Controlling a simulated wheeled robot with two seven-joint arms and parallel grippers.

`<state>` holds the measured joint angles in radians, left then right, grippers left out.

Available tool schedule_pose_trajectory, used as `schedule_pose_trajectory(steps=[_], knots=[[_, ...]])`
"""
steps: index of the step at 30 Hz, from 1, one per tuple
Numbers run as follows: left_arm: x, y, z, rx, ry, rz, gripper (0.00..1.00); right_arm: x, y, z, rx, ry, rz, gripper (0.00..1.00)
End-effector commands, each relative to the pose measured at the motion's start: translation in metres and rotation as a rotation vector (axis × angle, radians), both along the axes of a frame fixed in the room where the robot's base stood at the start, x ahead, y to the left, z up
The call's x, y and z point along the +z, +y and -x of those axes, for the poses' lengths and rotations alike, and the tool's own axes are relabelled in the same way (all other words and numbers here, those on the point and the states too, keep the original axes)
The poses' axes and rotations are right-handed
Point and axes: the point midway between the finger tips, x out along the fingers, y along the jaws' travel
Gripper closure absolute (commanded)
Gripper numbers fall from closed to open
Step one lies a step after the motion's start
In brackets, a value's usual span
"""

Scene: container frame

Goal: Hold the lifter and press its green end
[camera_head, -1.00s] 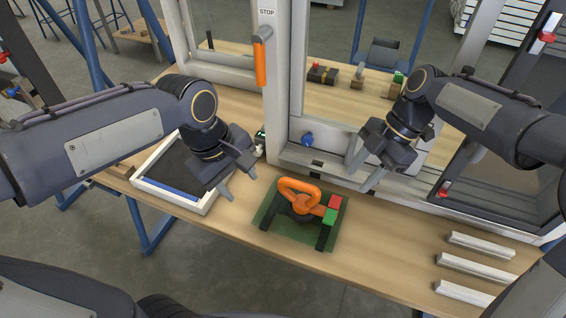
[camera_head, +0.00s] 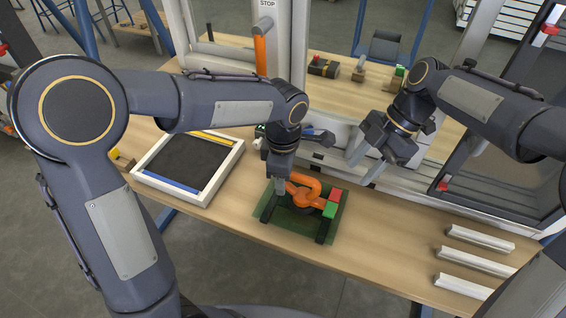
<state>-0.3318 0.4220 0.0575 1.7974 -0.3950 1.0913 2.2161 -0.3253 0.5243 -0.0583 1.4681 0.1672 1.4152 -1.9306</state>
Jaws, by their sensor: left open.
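The lifter (camera_head: 308,192) has an orange looped handle, a dark round part, and a red block (camera_head: 335,195) and a green end (camera_head: 329,210) at its right. It rests between black supports on a dark green mat (camera_head: 292,219) on the table. My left gripper (camera_head: 281,188) is open, pointing down at the left edge of the orange handle. It partly covers the handle's left side, and I cannot tell whether it touches. My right gripper (camera_head: 362,168) is open and empty, above and to the right of the lifter, apart from it.
A white-framed tray (camera_head: 222,174) with a dark inside lies left of the lifter. The pale window frame (camera_head: 299,60) stands behind, with an orange handle (camera_head: 260,52). Several white bars (camera_head: 475,265) lie at the right. The table between bars and mat is clear.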

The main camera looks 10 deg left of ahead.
Motion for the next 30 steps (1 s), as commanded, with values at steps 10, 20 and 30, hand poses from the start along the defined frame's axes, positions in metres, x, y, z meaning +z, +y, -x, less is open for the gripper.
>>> schedule_pose_trajectory(steps=[10, 20, 30], knots=[[-0.016, 0.0, 0.0, -0.001, 0.0, 0.001, 0.54, 0.0, 0.0, 0.0, 0.0, 0.0, 0.0, 0.64], [-0.016, 0.0, 0.0, -0.001, 0.0, 0.0, 0.8, 0.0, 0.0, 0.0, 0.0, 0.0, 0.0, 0.64], [-0.016, 0.0, 0.0, -0.001, -0.001, 0.001, 1.0, 0.003, 0.003, 0.002, 0.031, -0.011, 0.004, 0.75]])
